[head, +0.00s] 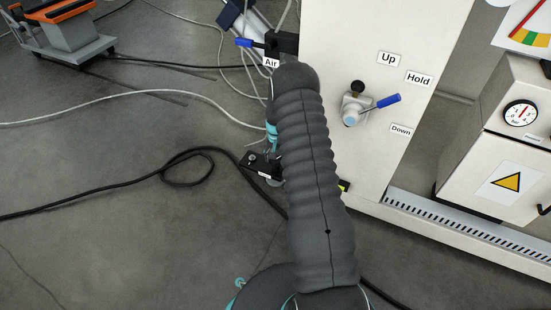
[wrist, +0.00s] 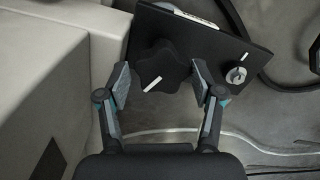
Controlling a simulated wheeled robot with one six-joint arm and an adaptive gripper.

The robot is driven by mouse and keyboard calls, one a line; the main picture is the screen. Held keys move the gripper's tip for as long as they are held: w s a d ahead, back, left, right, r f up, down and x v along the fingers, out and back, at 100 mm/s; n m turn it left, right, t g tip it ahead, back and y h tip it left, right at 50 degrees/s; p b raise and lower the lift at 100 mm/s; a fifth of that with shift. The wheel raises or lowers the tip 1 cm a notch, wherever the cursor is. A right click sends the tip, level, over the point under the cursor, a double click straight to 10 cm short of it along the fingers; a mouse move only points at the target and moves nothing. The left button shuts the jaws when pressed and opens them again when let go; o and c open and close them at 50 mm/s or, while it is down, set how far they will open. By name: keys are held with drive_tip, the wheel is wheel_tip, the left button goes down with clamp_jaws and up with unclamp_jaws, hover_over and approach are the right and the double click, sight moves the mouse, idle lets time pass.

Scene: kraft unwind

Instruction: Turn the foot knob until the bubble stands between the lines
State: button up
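The foot knob (wrist: 158,68), black and lobed with a white line on it, sits on a dark plate (wrist: 215,48) in the wrist view. My gripper (wrist: 162,82) is open, with one finger on each side of the knob. Gaps show between the fingers and the knob, and nothing is held. No bubble or lines can be made out. In the head view my arm hides the knob, and only part of the dark foot plate (head: 262,166) shows.
A small silver knob (wrist: 236,75) sits on the plate's right side. A pale machine body (wrist: 50,60) stands close on the left. In the head view, a blue-handled lever (head: 372,108) is on the white cabinet (head: 335,40). Black cable (head: 110,203) lies on the floor at left.

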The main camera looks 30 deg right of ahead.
drive_tip(key=shift+o, duration=0.3)
drive_tip(key=shift+a, duration=0.1)
wheel_tip(320, 180, up, 12)
idle(0.5)
idle(0.3)
